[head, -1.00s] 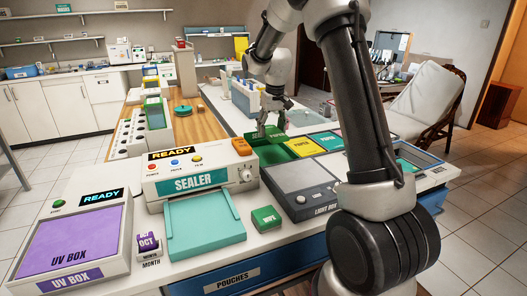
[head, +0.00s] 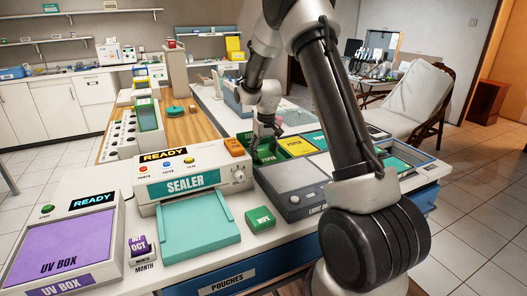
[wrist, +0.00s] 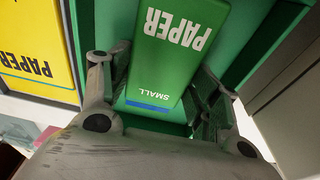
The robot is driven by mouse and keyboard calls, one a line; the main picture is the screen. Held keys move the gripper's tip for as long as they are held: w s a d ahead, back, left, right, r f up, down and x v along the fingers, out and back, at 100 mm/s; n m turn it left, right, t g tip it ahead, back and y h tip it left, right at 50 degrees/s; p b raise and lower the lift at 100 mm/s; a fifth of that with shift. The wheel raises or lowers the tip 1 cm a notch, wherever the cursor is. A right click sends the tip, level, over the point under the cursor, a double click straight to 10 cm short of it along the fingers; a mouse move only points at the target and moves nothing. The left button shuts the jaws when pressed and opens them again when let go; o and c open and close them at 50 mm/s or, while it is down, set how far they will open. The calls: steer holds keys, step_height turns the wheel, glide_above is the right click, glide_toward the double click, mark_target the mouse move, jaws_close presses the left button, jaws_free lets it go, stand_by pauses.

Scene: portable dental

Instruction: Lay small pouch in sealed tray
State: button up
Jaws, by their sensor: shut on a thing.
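The small pouch (wrist: 170,55) is a green block marked PAPER and SMALL, with a blue band at its near end. In the wrist view it lies between the two fingers of my gripper (wrist: 160,90), which is shut on it. In the head view my gripper (head: 266,140) points down at the green PAPER compartment (head: 246,143) behind the light box. The pouch is mostly hidden there by the fingers. I cannot make out which thing is the sealed tray; no label names it.
The SEALER (head: 186,184) with its teal plate (head: 192,221), the UV BOX (head: 70,240), a green WIPE block (head: 260,219) and the grey light box (head: 297,178) crowd the counter. A yellow PAPER compartment (head: 297,146) adjoins the green one. My arm covers part of the right side.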

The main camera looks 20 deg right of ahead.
mark_target(266, 156)
steer(key=shift+f, duration=0.15)
steer(key=o, duration=1.1)
steer(key=shift+o, duration=0.2)
steer(key=shift+r, duration=0.5)
steer(key=s+r, duration=0.5)
steer(key=r, duration=0.5)
steer(key=s+r, duration=0.6)
steer(key=r, duration=0.3)
steer(key=s+a+r+t, duration=0.1)
steer(key=s, duration=1.2)
steer(key=s+a+r+t, duration=0.1)
steer(key=s, duration=1.3)
steer(key=shift+s+r, duration=0.2)
steer(key=shift+r, duration=0.05)
